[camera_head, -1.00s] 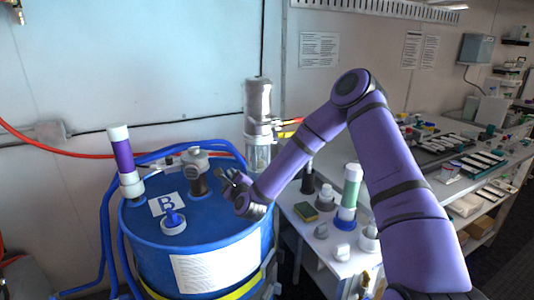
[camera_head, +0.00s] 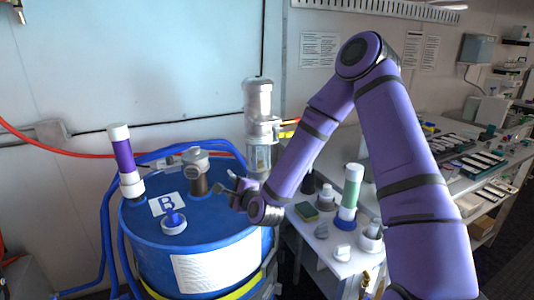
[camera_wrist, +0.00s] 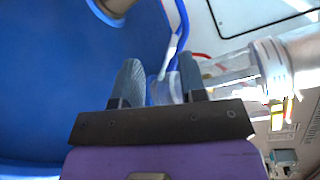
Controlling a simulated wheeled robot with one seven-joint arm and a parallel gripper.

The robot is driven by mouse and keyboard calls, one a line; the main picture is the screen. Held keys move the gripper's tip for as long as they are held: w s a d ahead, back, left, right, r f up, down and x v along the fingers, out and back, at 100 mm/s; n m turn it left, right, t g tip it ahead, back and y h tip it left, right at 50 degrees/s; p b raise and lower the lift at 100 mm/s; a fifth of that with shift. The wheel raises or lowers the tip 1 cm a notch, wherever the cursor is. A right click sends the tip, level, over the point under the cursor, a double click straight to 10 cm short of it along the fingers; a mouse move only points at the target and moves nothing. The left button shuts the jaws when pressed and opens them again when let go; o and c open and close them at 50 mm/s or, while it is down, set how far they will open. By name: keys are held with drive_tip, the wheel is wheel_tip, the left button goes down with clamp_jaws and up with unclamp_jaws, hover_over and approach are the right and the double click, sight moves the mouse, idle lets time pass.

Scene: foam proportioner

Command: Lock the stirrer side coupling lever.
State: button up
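My gripper (camera_head: 236,184) is above the right part of the blue drum's top (camera_head: 225,215), near the grey fitting (camera_head: 196,165) there. In the wrist view my gripper (camera_wrist: 162,75) has its two dark fingers apart, with a small clear, pale part showing between and beyond them. A metal cylinder with a clear lower section (camera_head: 260,155) stands behind my gripper; the clear section also shows in the wrist view (camera_wrist: 228,68). Red and yellow lever-like parts (camera_head: 288,128) stick out at its right, partly hidden by my arm. I cannot tell which part is the stirrer side coupling lever.
A purple and white tube (camera_head: 124,155) and a blue knob (camera_head: 173,220) stand on the drum. Blue hoses (camera_head: 150,158) run around its back. A side bench at the right holds a green and white bottle (camera_head: 350,190) and a sponge (camera_head: 306,211).

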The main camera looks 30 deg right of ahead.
drive_tip(key=s+d+r+n+g+h, duration=0.2)
drive_tip(key=s+r+n+g, duration=0.5)
drive_tip(key=s+r+n, duration=0.8)
drive_tip(key=shift+s+d+r+n+g, duration=0.35)
drive_tip(key=shift+d+r+n, duration=0.25)
drive_tip(key=shift+d+r, duration=0.5)
drive_tip(key=shift+a+r, duration=0.2)
